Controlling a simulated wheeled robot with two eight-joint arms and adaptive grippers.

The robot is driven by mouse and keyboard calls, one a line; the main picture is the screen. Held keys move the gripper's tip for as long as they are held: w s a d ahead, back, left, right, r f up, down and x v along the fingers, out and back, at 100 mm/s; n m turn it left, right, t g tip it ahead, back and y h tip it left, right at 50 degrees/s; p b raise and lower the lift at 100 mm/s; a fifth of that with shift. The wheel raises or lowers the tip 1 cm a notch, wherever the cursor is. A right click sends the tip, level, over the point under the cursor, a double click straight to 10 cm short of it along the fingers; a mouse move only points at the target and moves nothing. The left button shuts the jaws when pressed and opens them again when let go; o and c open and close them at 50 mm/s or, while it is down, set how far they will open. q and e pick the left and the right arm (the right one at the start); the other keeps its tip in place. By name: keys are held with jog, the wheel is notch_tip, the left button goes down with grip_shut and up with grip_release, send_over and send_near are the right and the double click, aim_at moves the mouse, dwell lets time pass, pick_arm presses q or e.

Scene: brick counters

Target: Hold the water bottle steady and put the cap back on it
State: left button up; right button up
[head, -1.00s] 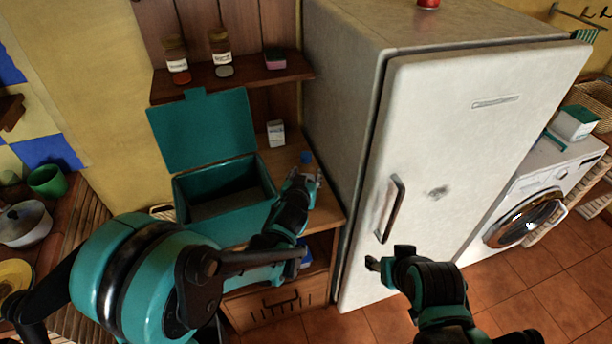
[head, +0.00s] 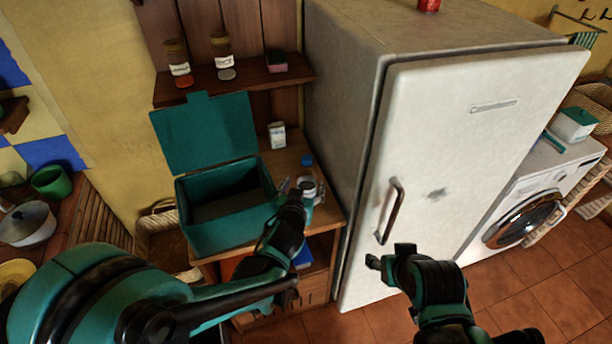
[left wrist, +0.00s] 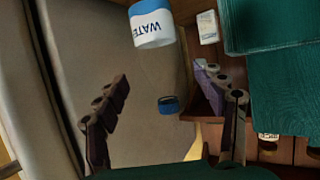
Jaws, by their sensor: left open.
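The water bottle (left wrist: 152,22) shows in the left wrist view as a white label reading WATER upside down, with blue above it. It stands past my left fingertips; part is cut off. In the head view a pale round shape (head: 308,186), seemingly the bottle, is by those fingertips. The blue cap (head: 307,160) is just behind it, and in the left wrist view the cap (left wrist: 168,104) appears between the fingers, apart from the label. My left gripper (head: 302,188) is open and holds nothing. My right gripper (head: 388,262) is in front of the fridge, away from both; its jaws are unclear.
A teal box (head: 225,230) with its lid raised stands left of the bottle on the wooden counter (head: 290,158). A small white carton (head: 277,135) stands behind. The fridge (head: 450,150) closes off the right side. A shelf (head: 240,78) with jars is above.

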pick_arm(q)
jog(key=p+v, duration=0.1)
jog(key=v, duration=0.4)
jog(key=shift+s+r, duration=0.1)
jog(key=shift+s, duration=0.15)
jog(key=shift+a, duration=0.1)
jog(key=s+a+n+g+y, duration=0.1)
jog(key=s+a+g+y, duration=0.3)
jog(key=a, duration=0.6)
jog(key=s+a+g+h, duration=0.1)
jog(key=s+a, duration=0.2)
jog(key=s, duration=0.3)
jog(key=s+a+g, duration=0.1)
jog(key=s+a, duration=0.2)
jog(key=s, duration=0.4)
jog(key=shift+s+n+h, duration=0.2)
jog(key=shift+n+h, duration=0.2)
